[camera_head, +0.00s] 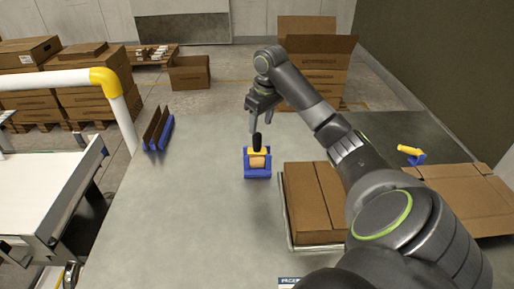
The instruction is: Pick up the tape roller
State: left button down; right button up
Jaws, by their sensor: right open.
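The tape roller (258,171) stands on the grey table near the middle of the head view. It has a blue body, a tan roll and a black handle pointing up. My right gripper (269,127) is open and empty. It hangs with its fingers down, close to the black handle, and seems slightly above and behind it. Whether a finger touches the handle cannot be told. My left gripper is not in view.
A cardboard box (309,205) lies in a shallow tray right of the roller. Flat cardboard (462,196) and a yellow-handled tool (409,151) are further right. Blue holders with brown sheets (158,130) stand back left. The white belt (40,190) is left. The table's left-front area is clear.

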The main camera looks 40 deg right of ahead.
aim_at(258, 134)
jog(key=f, duration=0.2)
jog(key=w+f+p, duration=0.1)
jog(key=f, duration=0.4)
jog(key=shift+w+a+f, duration=0.15)
jog(key=shift+w+f, duration=0.05)
jog(key=shift+w, duration=0.05)
jog(key=shift+r, duration=0.1)
grip_shut()
